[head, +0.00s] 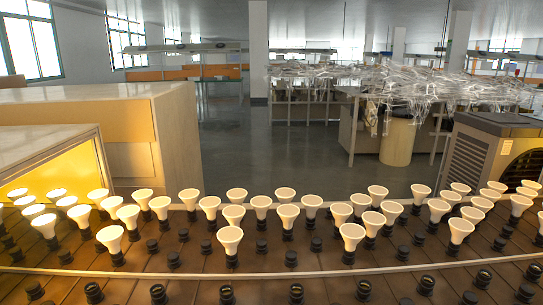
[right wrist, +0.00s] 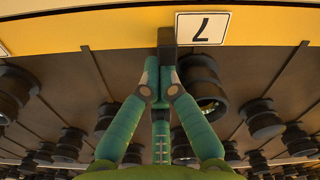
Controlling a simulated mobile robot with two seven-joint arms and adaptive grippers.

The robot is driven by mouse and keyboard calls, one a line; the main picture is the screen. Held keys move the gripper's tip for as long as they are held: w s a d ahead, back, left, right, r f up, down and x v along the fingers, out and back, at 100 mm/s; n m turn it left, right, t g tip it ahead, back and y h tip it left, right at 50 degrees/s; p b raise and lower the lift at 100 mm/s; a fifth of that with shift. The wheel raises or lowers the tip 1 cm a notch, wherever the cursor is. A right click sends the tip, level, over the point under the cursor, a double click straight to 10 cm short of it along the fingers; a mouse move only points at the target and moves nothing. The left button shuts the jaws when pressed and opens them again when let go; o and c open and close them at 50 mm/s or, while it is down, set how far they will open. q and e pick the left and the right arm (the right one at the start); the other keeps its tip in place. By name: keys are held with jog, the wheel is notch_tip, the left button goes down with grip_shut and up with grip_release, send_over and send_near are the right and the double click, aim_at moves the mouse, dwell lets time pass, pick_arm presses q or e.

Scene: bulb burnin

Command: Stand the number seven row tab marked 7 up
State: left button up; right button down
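The row tab marked 7 (right wrist: 201,28) is a white plate with a dark border at the top of the right wrist view, in front of a yellow band. Its numeral appears upside down there, and I cannot tell how far the tab is tilted. My right gripper (right wrist: 166,48) has green fingers drawn together, with dark tips just left of the plate. The tips are close to the plate's left edge; contact, or anything held between them, cannot be made out. I cannot pick out the tab in the head view. My left gripper is not in view.
Several lit bulbs (head: 229,239) stand in rows on the brown rack, among several empty black sockets (head: 291,258). Dark sockets (right wrist: 203,82) also lie around my right fingers. A pale rail (head: 330,275) crosses the rack's front. A glowing cabinet (head: 65,160) stands at left.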

jog(key=shift+f, duration=0.45)
jog(key=shift+r, duration=0.15)
jog(key=shift+r+p, duration=0.45)
jog(key=shift+p, duration=0.35)
